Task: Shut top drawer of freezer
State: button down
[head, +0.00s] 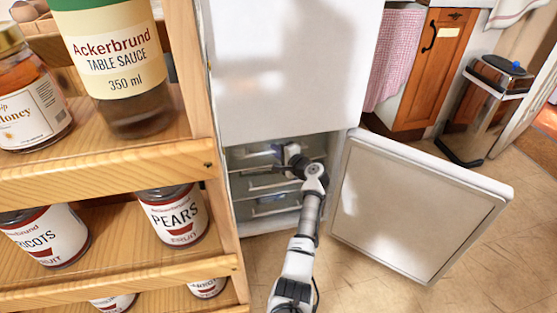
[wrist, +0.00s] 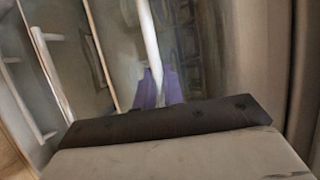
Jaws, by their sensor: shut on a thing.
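The freezer compartment stands open below a white upper door, with clear-fronted drawers stacked inside. The top drawer (head: 246,154) is just under the compartment's upper edge; whether it sticks out is hard to tell. My gripper (head: 281,151) is at this drawer's front, partly hidden by my wrist. In the wrist view, the purple fingertips of my gripper (wrist: 159,88) are shut on a white bar (wrist: 148,35), which appears to be the top drawer's handle. Lower drawers (head: 272,204) sit below, with other white bars (wrist: 50,75) at the left of the wrist view.
The freezer door (head: 410,205) is swung wide open to the right. A wooden shelf (head: 110,168) with jars and cans stands close on the left. Tiled floor (head: 365,285) is free in front. A metal bin (head: 485,108) and wooden cabinet (head: 425,70) are farther back right.

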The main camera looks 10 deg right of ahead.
jog(key=shift+w+r, duration=0.1)
jog(key=shift+w, duration=0.1)
jog(key=c, duration=1.5)
grip_release()
jog(key=shift+w, duration=0.1)
jog(key=shift+r, duration=0.15)
jog(key=shift+s+d+r+p, duration=0.1)
jog(key=shift+s+p, duration=0.15)
jog(key=shift+p, duration=0.05)
jog(key=f+p+v, duration=0.1)
jog(key=p+v, duration=0.6)
jog(key=v, duration=0.6)
jog(key=shift+s, duration=0.3)
